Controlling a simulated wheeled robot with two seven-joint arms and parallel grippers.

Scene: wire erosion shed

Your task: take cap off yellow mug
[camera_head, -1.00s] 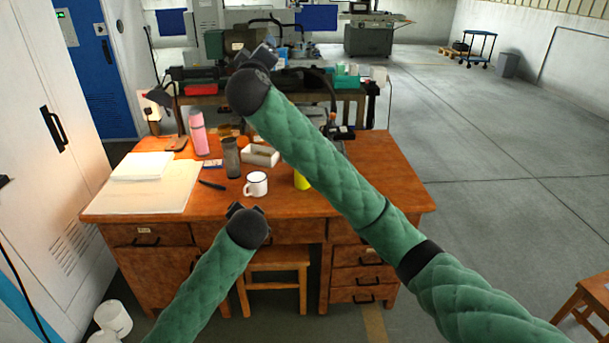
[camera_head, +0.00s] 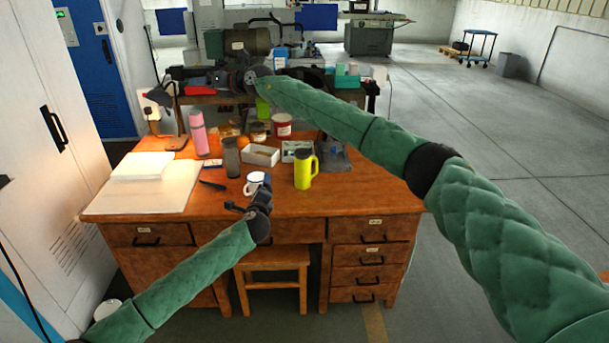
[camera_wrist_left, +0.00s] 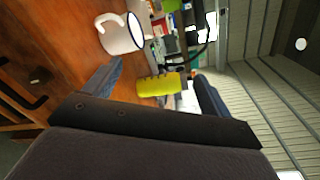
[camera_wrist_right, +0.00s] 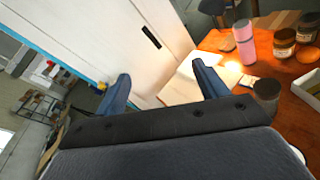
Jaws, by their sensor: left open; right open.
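The yellow mug (camera_head: 304,172) stands upright on the wooden desk, with its handle on the right. Its top is yellow too; I cannot make out the cap's edge. My left gripper (camera_head: 250,197) is open and empty at the desk's front edge, left of the yellow mug and in front of the white mug. In the left wrist view the yellow mug (camera_wrist_left: 158,84) shows beyond the fingers, apart from them. My right gripper (camera_wrist_right: 163,82) is open and empty; in the head view it is held high over the back of the desk, and its fingers are hard to make out.
The white mug (camera_head: 254,186) stands just behind my left gripper. A dark tumbler (camera_head: 232,160), a pink bottle (camera_head: 198,135), a white box (camera_head: 261,156), a grey tray (camera_head: 297,150) and a red-and-white tin (camera_head: 282,126) stand around. The desk's right side (camera_head: 370,190) is clear.

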